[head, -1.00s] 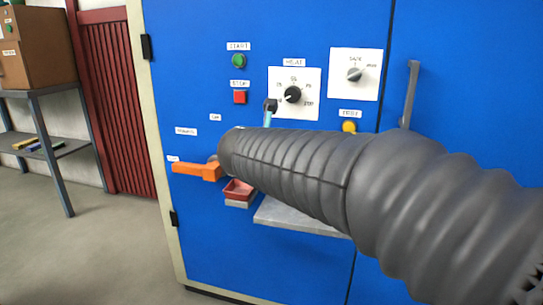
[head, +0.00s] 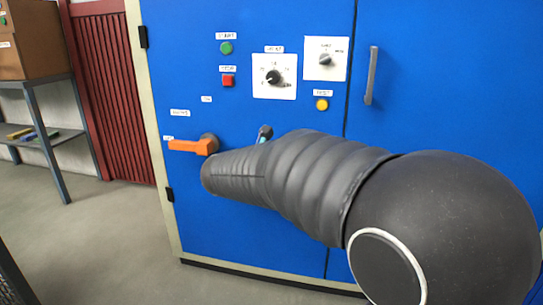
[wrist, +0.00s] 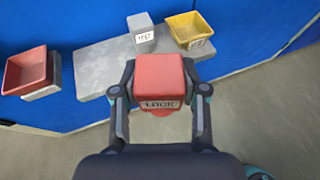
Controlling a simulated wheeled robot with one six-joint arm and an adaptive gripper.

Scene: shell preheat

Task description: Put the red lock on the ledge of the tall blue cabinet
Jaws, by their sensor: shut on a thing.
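The red lock (wrist: 160,80), a red block with a "LOCK" label, is held between the two fingers of my gripper (wrist: 160,92) in the wrist view. The grey ledge (wrist: 98,68) on the blue cabinet (head: 250,25) lies beyond the lock in that view. The lock overlaps the ledge's near edge in the picture; whether they touch is not clear. My arm hides the lock and the ledge there.
A grey block labelled "TEST" (wrist: 141,33) and a yellow bin (wrist: 190,30) stand on the ledge's far side. A red bin (wrist: 25,72) sits on a small bracket at left. An orange handle (head: 188,147) and a vertical grey handle (head: 371,75) project from the cabinet.

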